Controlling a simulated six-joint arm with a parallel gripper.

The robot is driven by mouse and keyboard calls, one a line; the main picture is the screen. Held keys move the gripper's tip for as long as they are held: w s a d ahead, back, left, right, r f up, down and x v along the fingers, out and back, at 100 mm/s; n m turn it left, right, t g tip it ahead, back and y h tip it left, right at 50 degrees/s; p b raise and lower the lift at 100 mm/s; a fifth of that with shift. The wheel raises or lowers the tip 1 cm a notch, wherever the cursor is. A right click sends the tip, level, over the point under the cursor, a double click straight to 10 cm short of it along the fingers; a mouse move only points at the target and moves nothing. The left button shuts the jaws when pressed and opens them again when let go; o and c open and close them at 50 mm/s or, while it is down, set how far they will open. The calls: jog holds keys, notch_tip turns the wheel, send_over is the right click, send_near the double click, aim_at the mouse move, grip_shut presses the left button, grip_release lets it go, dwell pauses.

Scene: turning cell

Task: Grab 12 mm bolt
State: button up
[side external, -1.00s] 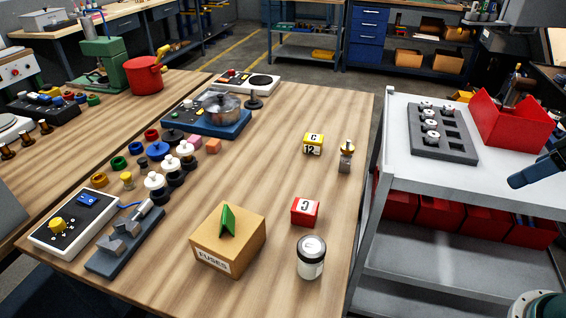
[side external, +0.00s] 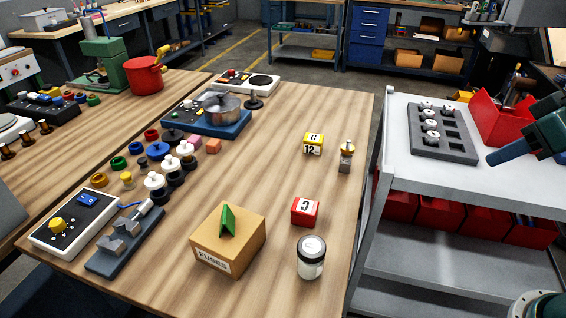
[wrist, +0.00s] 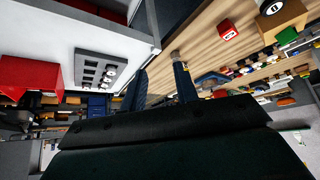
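No part is legibly marked as a 12 mm bolt. A yellow block marked C and 12 (side external: 313,144) sits on the wooden bench in the side view. Beside it, to the right, a small upright metal piece with a brass-coloured top (side external: 346,156) stands near the bench's right edge; I cannot tell if it is the bolt. A grey slotted tray (side external: 462,150) on the trolley holds several pale round-topped pieces (side external: 431,125). My gripper (side external: 490,160) is above the trolley, right of the tray. In the wrist view my gripper (wrist: 161,76) has its fingers apart with nothing gripped.
The trolley top in front of the tray is clear.

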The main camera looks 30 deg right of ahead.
jog(key=w+a+f+t, duration=0.1)
jog(key=w+f+t, duration=0.35)
jog(key=w, duration=0.75)
jog(key=w+a+f+t, duration=0.1)
jog(key=w+f+t, duration=0.35)
jog(key=w, duration=0.75)
jog(key=t+y, duration=0.1)
jog(key=t, duration=0.1)
send_near(350, 144)
jog(key=shift+w+f+n, duration=0.15)
jog(key=shift+w+n, duration=0.25)
jog(key=shift+w, duration=1.15)
jog(key=shift+w, duration=0.15)
jog(key=shift+w+a, duration=0.1)
jog(key=shift+w, duration=1)
jog(key=shift+w, duration=0.1)
jog(key=shift+w+a, duration=0.2)
jog(key=shift+w, duration=2.2)
